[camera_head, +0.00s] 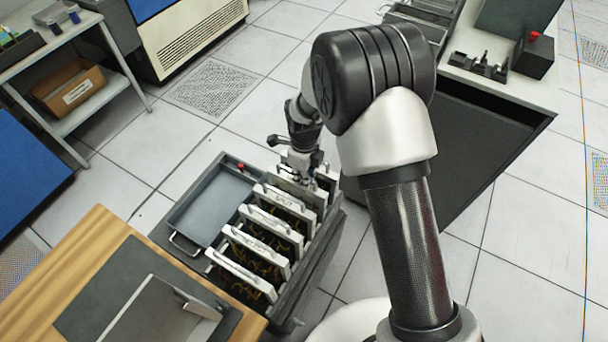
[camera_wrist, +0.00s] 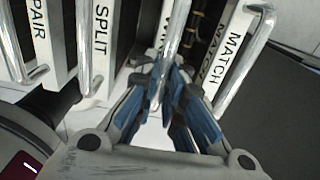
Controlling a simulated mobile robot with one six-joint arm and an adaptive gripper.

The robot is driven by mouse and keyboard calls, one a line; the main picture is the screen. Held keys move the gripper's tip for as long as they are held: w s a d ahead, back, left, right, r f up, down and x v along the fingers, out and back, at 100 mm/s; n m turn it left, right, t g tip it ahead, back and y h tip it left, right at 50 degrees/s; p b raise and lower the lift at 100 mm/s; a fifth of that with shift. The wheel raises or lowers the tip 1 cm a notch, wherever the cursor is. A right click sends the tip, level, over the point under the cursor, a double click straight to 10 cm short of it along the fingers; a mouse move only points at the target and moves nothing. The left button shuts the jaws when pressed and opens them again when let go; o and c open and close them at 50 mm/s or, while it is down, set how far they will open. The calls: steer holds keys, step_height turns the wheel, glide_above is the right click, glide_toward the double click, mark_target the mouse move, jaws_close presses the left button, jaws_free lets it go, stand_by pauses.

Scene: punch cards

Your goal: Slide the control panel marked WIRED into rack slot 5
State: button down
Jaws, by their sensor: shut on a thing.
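The WIRED panel (camera_wrist: 163,32) shows in the wrist view between the SPLIT panel (camera_wrist: 99,45) and the MATCH panel (camera_wrist: 228,50). Only the first letters of its label show; the rest is hidden behind its handle and my fingers. My gripper (camera_wrist: 172,90), with blue finger pads, is shut on the upright metal handle of that panel. In the head view my gripper (camera_head: 300,172) is at the far end of a row of white-edged panels (camera_head: 241,274) standing in a rack on a cart. Slot numbers are not readable, and whether the panel is fully seated cannot be told.
A PAIR panel (camera_wrist: 38,40) is at the left in the wrist view. A grey tray (camera_head: 213,200) lies beside the panels on the cart. A wooden table (camera_head: 75,268) stands at front left. A workbench (camera_head: 535,90) is at right. Tiled floor is open behind the cart.

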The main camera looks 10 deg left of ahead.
steer(key=shift+w, duration=0.1)
steer(key=c, duration=1.6)
jaws_free()
steer(key=shift+s, duration=0.2)
step_height(320, 180, up, 12)
steer(key=shift+w, duration=0.1)
